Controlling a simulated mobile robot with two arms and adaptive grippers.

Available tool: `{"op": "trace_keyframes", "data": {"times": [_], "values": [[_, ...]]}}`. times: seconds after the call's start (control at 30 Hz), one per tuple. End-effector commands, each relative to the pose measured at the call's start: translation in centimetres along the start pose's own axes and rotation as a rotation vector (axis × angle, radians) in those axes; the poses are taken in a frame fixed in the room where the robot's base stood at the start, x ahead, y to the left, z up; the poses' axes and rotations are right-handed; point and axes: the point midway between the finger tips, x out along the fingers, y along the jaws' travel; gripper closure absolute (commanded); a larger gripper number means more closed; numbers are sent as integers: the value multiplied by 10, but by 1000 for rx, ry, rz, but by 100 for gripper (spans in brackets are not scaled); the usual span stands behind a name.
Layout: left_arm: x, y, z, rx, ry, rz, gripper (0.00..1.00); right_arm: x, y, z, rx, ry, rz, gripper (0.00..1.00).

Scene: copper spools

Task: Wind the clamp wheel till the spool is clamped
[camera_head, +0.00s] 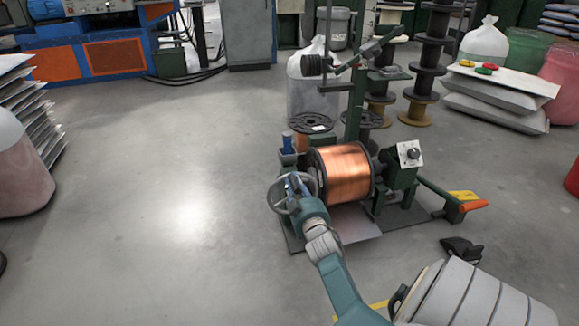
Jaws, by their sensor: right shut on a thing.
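The copper spool (347,172) lies on its side in the green winding stand, its dark flanges upright at each end. The clamp wheel (274,199), a grey hand wheel, is at the left end of the stand, beside the spool's left flange. My right gripper (293,188) is at the wheel, reached by my arm from below, and is shut on it. The gripper and arm hide part of the wheel's right side and the shaft behind it. Whether the clamp touches the spool is too small to tell. My left gripper is not in view.
A grey control box (410,153) and a pedal arm with an orange end (473,205) are at the stand's right. Empty dark reels (426,70) and a white bag (312,88) stand behind. Sack stacks are at far left and right. The floor at left is clear.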

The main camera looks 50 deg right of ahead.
Motion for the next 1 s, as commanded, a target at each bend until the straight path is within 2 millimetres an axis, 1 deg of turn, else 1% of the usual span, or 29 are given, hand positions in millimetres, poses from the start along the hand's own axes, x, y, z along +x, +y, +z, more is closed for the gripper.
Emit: {"op": "trace_keyframes", "data": {"times": [0.03,0.2,0.77,0.8,0.83,0.87,1.0], "values": [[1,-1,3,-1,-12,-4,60,0,5,0,19,-6,4,100],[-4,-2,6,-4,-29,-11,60,0,9,3,70,-7,4,100],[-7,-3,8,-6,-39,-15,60,0,11,6,96,-7,4,100],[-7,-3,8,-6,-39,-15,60,0,11,6,96,-8,5,72],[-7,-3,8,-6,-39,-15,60,0,11,6,96,-7,5,66],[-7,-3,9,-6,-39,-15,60,0,11,6,96,-7,4,61],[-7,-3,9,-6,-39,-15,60,0,9,5,96,-5,2,61]]}}
